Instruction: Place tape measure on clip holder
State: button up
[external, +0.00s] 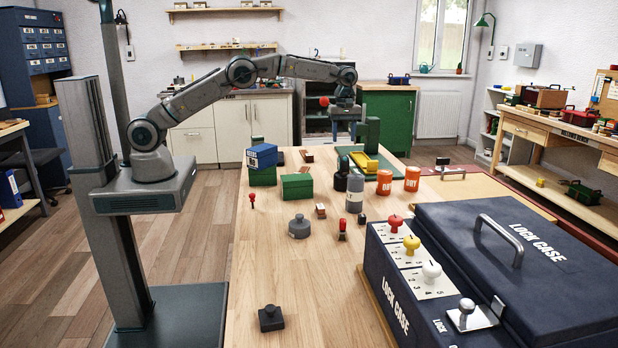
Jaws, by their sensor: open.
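My gripper (345,128) hangs over the far part of the wooden bench, pointing down with its jaws open. It is small in this view, and I see nothing held in it. Below it and a little to the right, a yellow block-like thing (364,162) lies by a green stand with an upright back (371,133). I cannot tell for certain which thing is the tape measure or which is the clip holder; neither is clearly recognisable at this size.
A blue box (262,155) and a green box (297,187) stand left. A large dark lock case (530,250) fills the near right. The bench's near left is mostly clear around a black knobbed block (271,319).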

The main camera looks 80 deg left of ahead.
jog(key=s+r+m+t, duration=0.2)
jog(key=s+r+m, duration=0.6)
jog(key=s+r, duration=0.95)
jog(key=s+f+m, duration=0.2)
jog(key=s+m, duration=0.1)
jog(key=s, duration=0.6)
jog(key=s+d+f+m+t, duration=0.1)
jog(key=s+f+m, duration=0.2)
jog(key=s, duration=0.6)
jog(key=s+d+f+m, duration=0.1)
jog(key=s+f+m, duration=0.2)
jog(key=s, duration=0.7)
jog(key=shift+m, duration=0.5)
